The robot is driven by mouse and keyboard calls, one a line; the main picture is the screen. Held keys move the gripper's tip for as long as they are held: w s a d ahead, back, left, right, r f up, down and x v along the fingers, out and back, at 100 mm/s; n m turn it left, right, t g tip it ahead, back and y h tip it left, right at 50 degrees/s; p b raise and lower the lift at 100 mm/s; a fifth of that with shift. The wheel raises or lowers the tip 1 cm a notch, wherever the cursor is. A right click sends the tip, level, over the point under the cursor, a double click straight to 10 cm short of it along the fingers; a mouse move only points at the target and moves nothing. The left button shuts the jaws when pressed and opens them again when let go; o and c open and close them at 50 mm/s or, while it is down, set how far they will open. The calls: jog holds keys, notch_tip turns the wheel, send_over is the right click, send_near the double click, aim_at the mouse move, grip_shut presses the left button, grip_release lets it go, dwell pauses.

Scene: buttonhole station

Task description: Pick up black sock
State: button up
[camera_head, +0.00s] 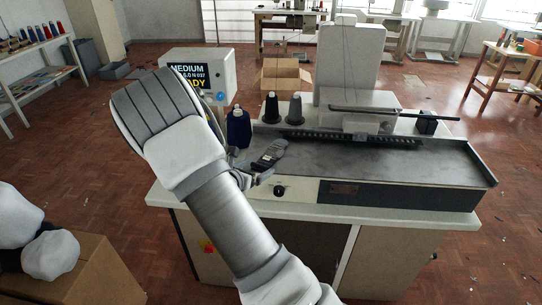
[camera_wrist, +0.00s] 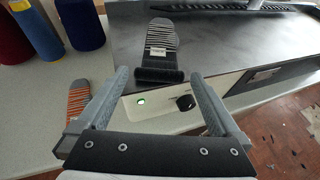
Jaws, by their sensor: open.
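A black sock (camera_head: 268,155) with pale stripes and a small label lies flat at the left end of the dark machine bed. In the wrist view the sock (camera_wrist: 160,48) lies just beyond the fingertips, its folded cuff toward me. My gripper (camera_wrist: 158,76) is open and empty, its fingers apart on either side of the line to the cuff and not touching it. In the head view my forearm hides much of the gripper.
A second sock (camera_wrist: 79,102) with orange and dark stripes lies on the pale worktop, left of the left finger. A navy thread cone (camera_head: 238,131) and two black cones (camera_head: 271,109) stand near the machine. A black knob (camera_wrist: 185,103) and green light (camera_wrist: 141,101) sit on the front panel.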

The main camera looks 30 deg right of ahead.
jog(key=shift+x, duration=0.95)
jog(key=shift+c, duration=0.3)
jog(key=c, duration=1)
jog(key=shift+r, duration=0.15)
